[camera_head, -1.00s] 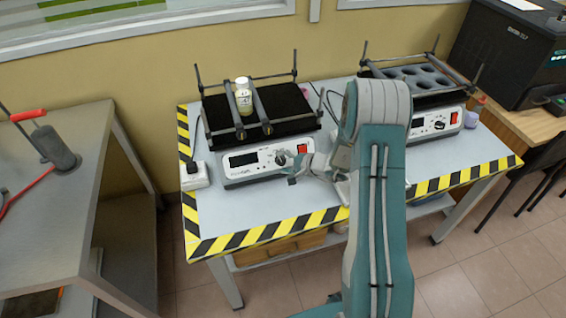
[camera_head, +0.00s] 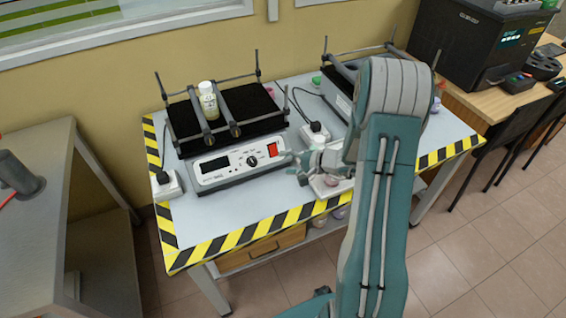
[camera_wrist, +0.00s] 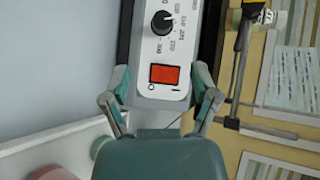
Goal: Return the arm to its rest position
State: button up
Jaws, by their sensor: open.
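My gripper (camera_head: 293,166) is open and empty, just right of the front panel of the left shaker (camera_head: 226,170). In the wrist view my gripper's fingers (camera_wrist: 163,105) are spread on either side of the panel's lower end, with the red switch (camera_wrist: 164,74) and the black knob (camera_wrist: 162,22) showing between them. I cannot tell whether a finger touches the panel. My teal arm rises from the bottom of the head view and bends down to the table, hiding much of the right shaker (camera_head: 342,90).
A white-capped bottle (camera_head: 208,103) stands between bars on the left shaker. The table (camera_head: 232,220) has a yellow-black striped edge. A grey bench (camera_head: 45,215) stands left, a black machine (camera_head: 480,40) on a wooden desk right. Cables and power strips lie near the shakers.

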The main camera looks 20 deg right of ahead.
dwell(0.3)
jog(key=s+a+r+n+g+h, duration=0.1)
jog(key=s+a+r+n+g, duration=0.2)
jog(key=s+a+r, duration=0.3)
jog(key=s+a+r+n+g, duration=0.35)
jog(key=a+r, duration=0.25)
jog(key=r, duration=0.3)
jog(key=s+r+n+t+h, duration=0.1)
jog(key=s+r+h, duration=0.3)
jog(key=s, duration=0.4)
jog(key=s+r+n+t+h, duration=0.1)
jog(key=s+r+n+h, duration=0.2)
jog(key=s, duration=0.5)
notch_tip(320, 180, up, 2)
jog(key=shift+d+r+t+h, duration=0.25)
jog(key=shift+t+h, duration=0.1)
jog(key=shift+h, duration=0.25)
jog(key=shift+n, duration=0.25)
